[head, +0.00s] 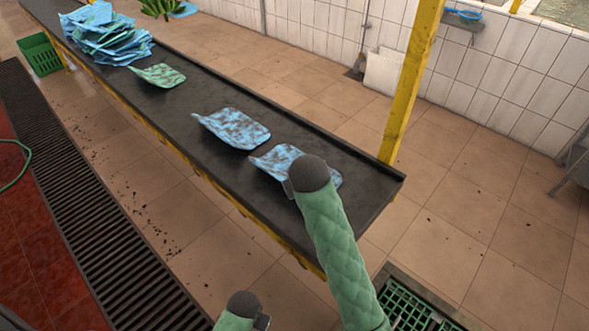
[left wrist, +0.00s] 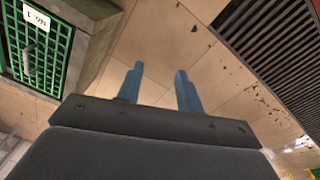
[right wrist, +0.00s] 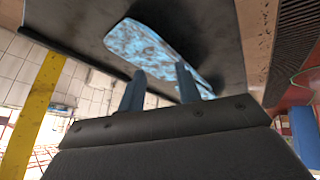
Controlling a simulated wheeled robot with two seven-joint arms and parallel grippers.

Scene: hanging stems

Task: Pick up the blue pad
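One blue pad (head: 278,160) with brown mottling lies near the right end of the dark tray, partly hidden by the dark end of my right arm. A second mottled blue pad (head: 231,128) lies just left of it. In the right wrist view, a blue pad (right wrist: 150,48) lies beyond the fingers of my right gripper (right wrist: 161,74). The fingers are apart with nothing visibly held; whether they touch the pad cannot be told. My left gripper (left wrist: 159,74) is open and empty over the floor. The fingers of both grippers are hidden in the head view.
A green pad (head: 158,75) and a pile of blue pads (head: 105,35) lie farther left on the long dark tray (head: 205,93). A yellow post (head: 411,80) rises at the tray's right end. A green crate (head: 41,54) stands at the far left.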

